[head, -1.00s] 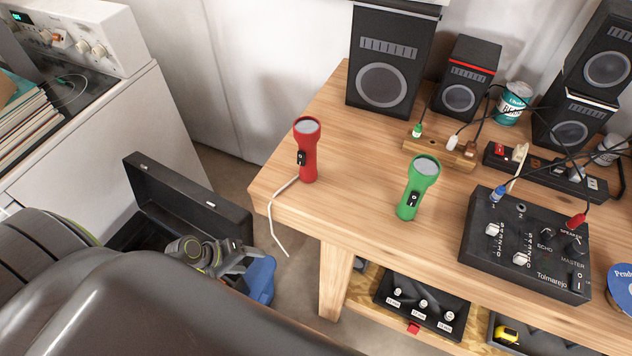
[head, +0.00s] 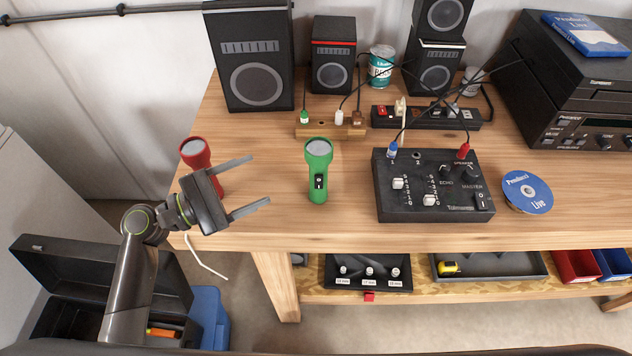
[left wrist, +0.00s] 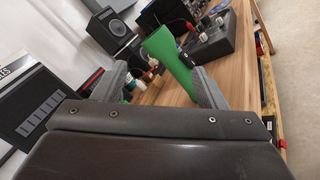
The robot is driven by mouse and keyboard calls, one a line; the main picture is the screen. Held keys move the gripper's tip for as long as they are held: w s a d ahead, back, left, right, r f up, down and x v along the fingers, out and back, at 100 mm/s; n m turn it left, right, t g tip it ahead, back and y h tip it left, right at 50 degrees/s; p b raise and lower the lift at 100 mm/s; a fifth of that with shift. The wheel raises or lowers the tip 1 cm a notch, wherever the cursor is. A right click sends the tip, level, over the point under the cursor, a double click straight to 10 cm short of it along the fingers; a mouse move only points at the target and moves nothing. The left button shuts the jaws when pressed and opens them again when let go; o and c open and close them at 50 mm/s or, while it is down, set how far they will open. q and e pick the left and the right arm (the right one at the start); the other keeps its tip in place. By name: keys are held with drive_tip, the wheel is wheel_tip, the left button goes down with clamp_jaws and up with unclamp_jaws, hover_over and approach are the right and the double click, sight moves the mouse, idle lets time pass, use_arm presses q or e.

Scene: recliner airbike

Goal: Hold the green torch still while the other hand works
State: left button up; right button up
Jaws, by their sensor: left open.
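The green torch (head: 318,172) stands upright on the wooden bench, its lens end up and its black switch facing me. My left gripper (head: 260,184) is open and empty to the left of the green torch, its two fingers pointing toward it with a gap before the torch. In the left wrist view the green torch (left wrist: 168,60) shows beyond and between the open fingers, tilted in the picture. The red torch (head: 196,154) stands behind my left gripper, which partly hides it. My right gripper is in neither view.
A black mixer box (head: 432,212) with cables sits right of the green torch. A wooden socket strip (head: 322,131) and speakers (head: 252,75) stand behind it. A blue disc (head: 528,191) lies at the right. An open black case (head: 60,262) is on the floor at the left.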

sight(313, 188)
use_arm(q)
drive_tip(key=w+d+f+n+g+y, duration=0.1)
drive_tip(key=f+n, duration=0.1)
drive_tip(key=w+d+f+n+g+y, duration=0.1)
drive_tip(key=f+n, duration=0.1)
drive_tip(key=f, duration=0.1)
drive_tip(key=w+d+f+n+g+y, duration=0.1)
drive_tip(key=f+n, duration=0.1)
drive_tip(key=n, duration=0.1)
drive_tip(key=shift+w+f+g, duration=0.35)
drive_tip(key=shift+w+g, duration=0.05)
drive_tip(key=x, duration=1)
drive_tip(key=shift+f, duration=0.1)
drive_tip(key=shift+a, duration=0.1)
drive_tip(key=c, duration=0.9)
